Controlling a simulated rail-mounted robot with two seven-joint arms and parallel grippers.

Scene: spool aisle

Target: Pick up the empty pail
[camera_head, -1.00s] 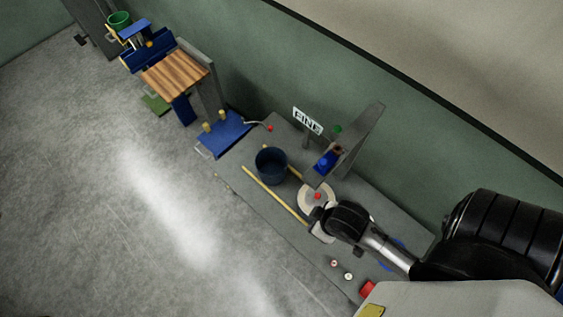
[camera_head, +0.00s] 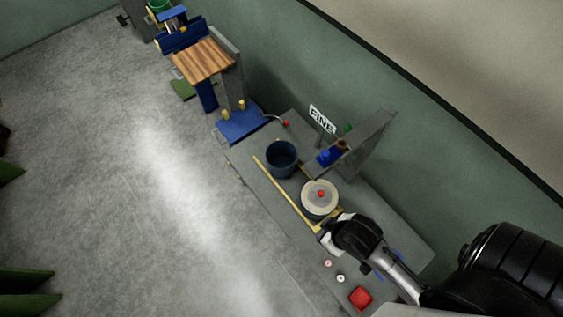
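A dark blue pail (camera_head: 281,168) stands upright on the grey bench, and its dark inside looks empty. My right arm comes in from the right, and its gripper (camera_head: 326,236) is low over the bench beside a round pale disc (camera_head: 318,208) with a red centre. The gripper is apart from the pail, below and to the right of it in the picture. Its fingertips are too small and partly hidden to show whether they are open. My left gripper is not in view.
A yellow strip (camera_head: 283,189) runs along the bench beside the pail. A grey upright panel (camera_head: 369,142) with a blue part stands at right. A red block (camera_head: 360,297) sits at the near end. A blue platform (camera_head: 240,125) and wooden-topped stand (camera_head: 203,61) lie beyond.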

